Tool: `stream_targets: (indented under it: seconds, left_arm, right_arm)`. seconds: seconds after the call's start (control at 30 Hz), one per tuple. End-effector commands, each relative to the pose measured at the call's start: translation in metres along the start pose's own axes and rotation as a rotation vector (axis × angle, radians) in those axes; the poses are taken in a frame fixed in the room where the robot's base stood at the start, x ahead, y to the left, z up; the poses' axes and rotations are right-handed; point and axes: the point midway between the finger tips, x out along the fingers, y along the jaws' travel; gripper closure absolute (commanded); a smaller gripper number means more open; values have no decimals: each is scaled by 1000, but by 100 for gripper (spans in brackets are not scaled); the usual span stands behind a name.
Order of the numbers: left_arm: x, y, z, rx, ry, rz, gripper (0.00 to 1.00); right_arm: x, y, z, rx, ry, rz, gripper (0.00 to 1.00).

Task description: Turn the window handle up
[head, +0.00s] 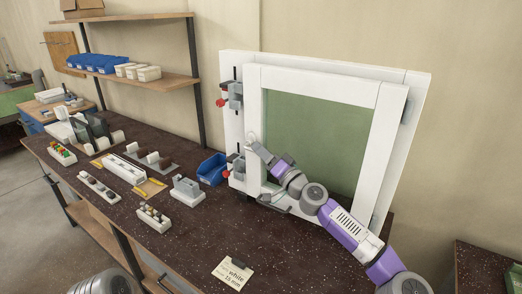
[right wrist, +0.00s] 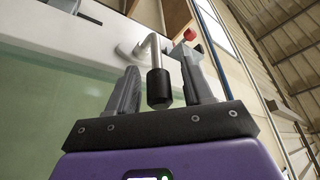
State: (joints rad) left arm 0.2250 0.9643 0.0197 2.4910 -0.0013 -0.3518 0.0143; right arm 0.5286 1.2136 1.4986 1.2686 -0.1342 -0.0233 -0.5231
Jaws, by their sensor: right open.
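The window (head: 385,120) has a white frame and a green pane and stands upright at the back of the bench. The window handle (right wrist: 157,86) is a bent pale metal lever with a black end, on the white frame in the right wrist view. My right gripper (right wrist: 157,62) is open, with one finger on each side of the handle and visible gaps to both. In the head view the right gripper (head: 256,148) reaches the left side of the frame and covers most of the handle. My left gripper is not in view.
Two grey clamps with red knobs, an upper one (head: 233,94) and a lower one (head: 236,166), sit on the frame's left edge. A blue bin (head: 212,169) and several fixtures stand to the left. A paper note (head: 232,273) lies on the clear bench front.

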Motion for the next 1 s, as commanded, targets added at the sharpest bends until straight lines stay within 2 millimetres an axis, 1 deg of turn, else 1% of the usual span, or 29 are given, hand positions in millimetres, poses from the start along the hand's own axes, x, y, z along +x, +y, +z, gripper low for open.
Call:
stream_targets:
  seconds: [0.03,0.2,0.47,0.57,0.8,1.0]
  left_arm:
    - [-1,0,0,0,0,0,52]
    - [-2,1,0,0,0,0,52]
    - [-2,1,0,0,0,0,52]
    - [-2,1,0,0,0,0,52]
    - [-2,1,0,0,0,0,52]
    - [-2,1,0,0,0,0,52]
  right_arm:
    - [4,0,0,1,-1,0,49]
    - [11,0,1,0,-1,1,49]
    - [11,0,1,0,-1,1,49]
    - [11,0,1,0,-1,1,63]
    - [11,0,1,0,0,1,100]
    - [11,0,0,0,0,1,100]
